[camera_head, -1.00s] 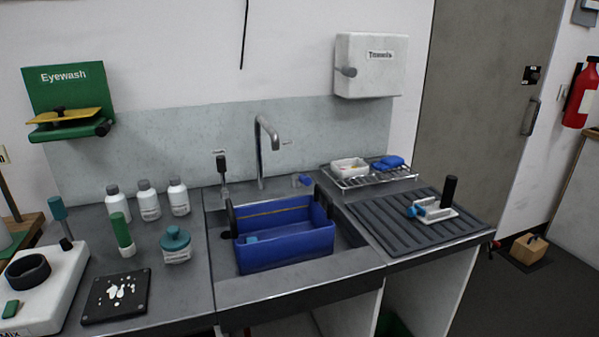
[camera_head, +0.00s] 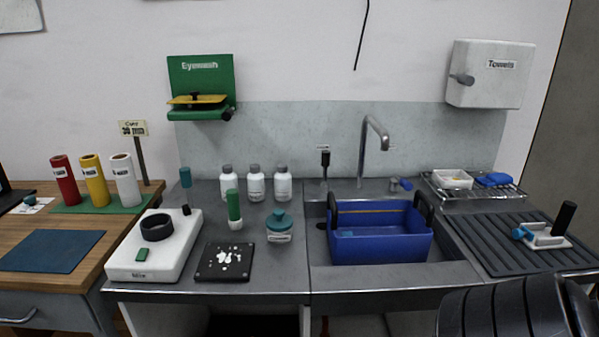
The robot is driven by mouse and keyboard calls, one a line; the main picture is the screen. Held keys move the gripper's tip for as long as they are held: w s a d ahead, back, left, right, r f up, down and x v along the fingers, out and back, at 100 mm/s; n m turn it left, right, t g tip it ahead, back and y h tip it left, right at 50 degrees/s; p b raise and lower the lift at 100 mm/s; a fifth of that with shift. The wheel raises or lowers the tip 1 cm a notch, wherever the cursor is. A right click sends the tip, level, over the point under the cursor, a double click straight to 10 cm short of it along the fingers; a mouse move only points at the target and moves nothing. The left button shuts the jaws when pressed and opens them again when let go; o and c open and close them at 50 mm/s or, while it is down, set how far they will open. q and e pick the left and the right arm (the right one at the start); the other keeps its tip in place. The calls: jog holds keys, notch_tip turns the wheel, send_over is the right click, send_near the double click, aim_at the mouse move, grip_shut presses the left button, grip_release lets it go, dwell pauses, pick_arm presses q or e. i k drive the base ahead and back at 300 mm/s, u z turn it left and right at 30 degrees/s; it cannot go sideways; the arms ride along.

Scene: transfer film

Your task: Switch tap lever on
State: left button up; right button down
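The tall grey tap (camera_head: 363,158) stands behind the sink, its spout curving over to the right. To its left is a short upright post with a black top (camera_head: 325,160). To its right, a small grey fitting with a blue end (camera_head: 402,184) sits on the sink's back ledge; I cannot tell for certain which of these is the tap lever. No water shows at the spout. Neither of my grippers is in view. A dark ribbed part at the lower right (camera_head: 515,308) looks like my own arm.
A blue tub with black handles (camera_head: 380,247) sits in the sink below the spout. Bottles (camera_head: 255,187), a scale-like white device (camera_head: 150,255) and a black plate (camera_head: 224,262) stand to the left. A wire rack (camera_head: 480,193) and drainer mat (camera_head: 490,245) are to the right.

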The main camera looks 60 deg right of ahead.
aim_at(407, 186)
jog(key=u, duration=0.8)
jog(key=k, duration=1.2)
jog(key=z, duration=1.75)
